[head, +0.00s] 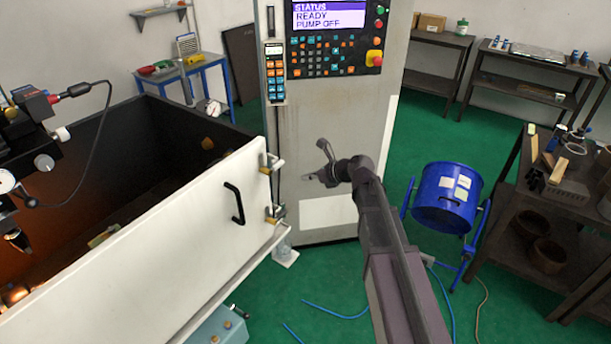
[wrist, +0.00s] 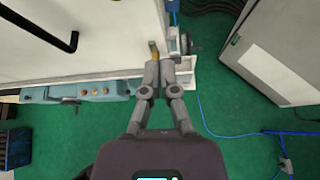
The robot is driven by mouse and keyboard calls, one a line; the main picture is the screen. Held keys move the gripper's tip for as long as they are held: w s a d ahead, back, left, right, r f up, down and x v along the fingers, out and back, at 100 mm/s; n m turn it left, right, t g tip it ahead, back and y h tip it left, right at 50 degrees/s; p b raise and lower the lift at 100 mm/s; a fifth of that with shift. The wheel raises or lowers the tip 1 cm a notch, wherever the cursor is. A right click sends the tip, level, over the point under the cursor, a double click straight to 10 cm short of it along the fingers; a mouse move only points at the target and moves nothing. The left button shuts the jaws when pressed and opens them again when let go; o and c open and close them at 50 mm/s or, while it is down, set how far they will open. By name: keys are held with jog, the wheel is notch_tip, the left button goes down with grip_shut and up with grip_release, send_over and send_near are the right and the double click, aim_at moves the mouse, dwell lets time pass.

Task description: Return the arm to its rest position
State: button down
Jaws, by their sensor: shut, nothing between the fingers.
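My arm rises from the bottom of the head view, with my gripper (head: 308,177) at its far end in front of the grey control cabinet (head: 345,130). In the wrist view my gripper (wrist: 156,92) has its fingertips together and holds nothing. Its tips overlap the edge of the white machine door (wrist: 100,40) near a brass-coloured fitting, well above the green floor as it appears. I cannot tell whether the tips touch the door. In the head view the door (head: 160,235) with its black handle (head: 234,203) lies to the left of my gripper.
A blue drum (head: 447,197) on a stand is right of my arm. A dark workbench (head: 540,215) with tools stands at the far right. Blue hoses (head: 335,313) lie on the floor. The open dark machine tub (head: 185,140) is at left. Green floor is clear behind the drum.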

dwell(0.4)
jog(key=s+d+f+n+g+h, duration=0.2)
jog(key=s+d+f+n+h, duration=0.3)
jog(key=s+d+n, duration=0.5)
jog(key=s+d+f+n+g+h, duration=0.3)
jog(key=s+d+f+n+h, duration=0.2)
jog(key=s+d+n, duration=0.5)
jog(key=shift+s+n+h+b, duration=0.35)
jog(key=shift+s+n, duration=0.35)
jog(key=shift+n, duration=1.9)
